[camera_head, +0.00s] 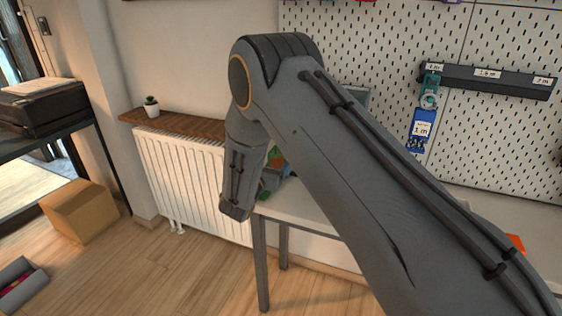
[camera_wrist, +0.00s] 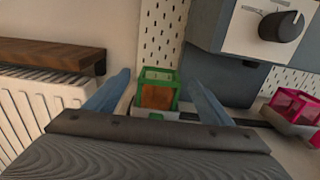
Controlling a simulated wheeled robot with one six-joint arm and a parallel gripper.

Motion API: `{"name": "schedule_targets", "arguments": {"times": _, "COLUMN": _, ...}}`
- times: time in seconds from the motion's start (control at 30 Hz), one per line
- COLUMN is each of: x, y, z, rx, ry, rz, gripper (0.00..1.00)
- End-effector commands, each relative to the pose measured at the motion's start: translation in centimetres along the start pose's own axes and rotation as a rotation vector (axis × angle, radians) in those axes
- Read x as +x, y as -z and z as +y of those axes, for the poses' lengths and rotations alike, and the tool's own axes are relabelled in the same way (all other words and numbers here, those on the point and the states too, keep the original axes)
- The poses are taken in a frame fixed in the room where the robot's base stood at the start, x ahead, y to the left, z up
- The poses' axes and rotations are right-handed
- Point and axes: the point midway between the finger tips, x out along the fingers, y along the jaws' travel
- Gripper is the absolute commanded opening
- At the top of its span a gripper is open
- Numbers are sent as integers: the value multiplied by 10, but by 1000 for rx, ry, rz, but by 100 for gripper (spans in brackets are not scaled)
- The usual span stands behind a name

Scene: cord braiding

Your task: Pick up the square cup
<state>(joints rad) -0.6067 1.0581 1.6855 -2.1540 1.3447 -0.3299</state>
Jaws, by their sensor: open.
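A small square cup (camera_wrist: 157,90) with a green frame and an orange-brown inside shows in the wrist view. It stands on a surface ahead of my gripper (camera_wrist: 160,95). My gripper's two blue-grey fingers are apart, one on each side of the cup in the picture. I cannot tell how far the cup is from the fingertips. In the head view my arm hides most of the table there, and only green and orange bits (camera_head: 273,172) show beside it. My gripper's fingers are not visible in the head view.
A grey machine with a dark knob (camera_wrist: 281,25) stands behind the cup, to the right. A pink square frame (camera_wrist: 292,106) stands at the far right. A wooden shelf (camera_wrist: 50,54) over a white radiator (camera_head: 190,180) is at the left. A pegboard (camera_head: 400,60) backs the table.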

Motion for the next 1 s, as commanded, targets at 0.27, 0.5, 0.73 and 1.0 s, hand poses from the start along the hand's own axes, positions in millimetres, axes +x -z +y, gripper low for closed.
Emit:
{"name": "schedule_targets", "arguments": {"times": 0.27, "x": 39, "y": 1, "z": -2, "rx": 0, "ry": 5, "rz": 0, "gripper": 75}}
{"name": "schedule_targets", "arguments": {"times": 0.5, "x": 52, "y": 2, "z": -3, "rx": 0, "ry": 5, "rz": 2, "gripper": 75}}
{"name": "schedule_targets", "arguments": {"times": 0.73, "x": 51, "y": 2, "z": -2, "rx": 0, "ry": 5, "rz": 1, "gripper": 60}}
{"name": "schedule_targets", "arguments": {"times": 1.0, "x": 51, "y": 2, "z": -2, "rx": 1, "ry": 5, "rz": 1, "gripper": 30}}
